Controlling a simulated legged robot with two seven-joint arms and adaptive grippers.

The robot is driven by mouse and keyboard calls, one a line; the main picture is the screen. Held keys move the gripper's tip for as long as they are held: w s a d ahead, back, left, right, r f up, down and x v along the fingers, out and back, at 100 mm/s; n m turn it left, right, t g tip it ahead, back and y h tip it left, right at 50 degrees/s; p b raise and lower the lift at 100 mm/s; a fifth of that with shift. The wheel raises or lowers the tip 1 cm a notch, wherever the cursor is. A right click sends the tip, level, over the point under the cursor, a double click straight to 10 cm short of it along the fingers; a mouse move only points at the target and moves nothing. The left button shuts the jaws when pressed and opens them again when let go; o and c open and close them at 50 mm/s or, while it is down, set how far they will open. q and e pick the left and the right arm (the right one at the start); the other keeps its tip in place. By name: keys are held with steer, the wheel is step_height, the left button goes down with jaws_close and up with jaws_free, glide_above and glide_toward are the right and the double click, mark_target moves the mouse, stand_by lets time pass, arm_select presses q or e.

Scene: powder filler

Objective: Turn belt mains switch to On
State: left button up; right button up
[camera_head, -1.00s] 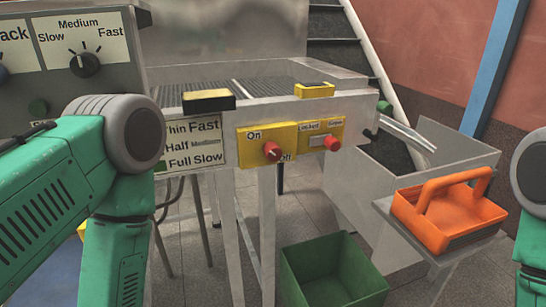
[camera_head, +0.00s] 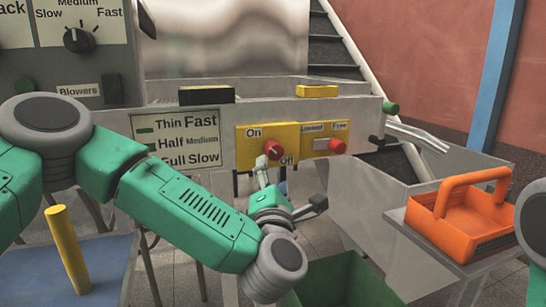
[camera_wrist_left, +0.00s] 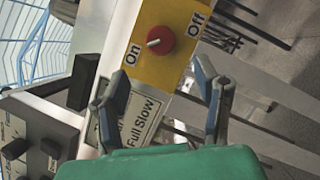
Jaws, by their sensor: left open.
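The belt mains switch is a red knob (camera_head: 273,150) on a yellow panel (camera_head: 244,150) lettered On at upper left and Off at lower right. In the left wrist view the knob (camera_wrist_left: 160,42) shows a short white mark on the side nearer the On lettering. My left gripper (camera_head: 290,186) is open and empty, just below the knob and panel. In the wrist view the fingers (camera_wrist_left: 162,82) are spread apart, with the knob beyond the gap between them and apart from both. My right gripper is out of view.
Beside it is a second red knob (camera_head: 337,146). A speed label plate (camera_head: 180,125) and the blowers panel (camera_head: 75,90) lie left. A green bin (camera_head: 335,283) stands below, an orange tray (camera_head: 462,215) at right. A yellow post (camera_head: 67,250) rises at lower left.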

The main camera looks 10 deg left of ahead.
mark_target(275, 155)
arm_select(q)
steer(key=b+x, duration=0.1)
steer(key=x, duration=0.8)
steer(key=shift+w+d, duration=0.1)
steer(key=shift+d, duration=0.05)
steer(key=shift+w+r, duration=0.1)
steer(key=shift+w, duration=0.25)
steer(key=c, duration=1.1)
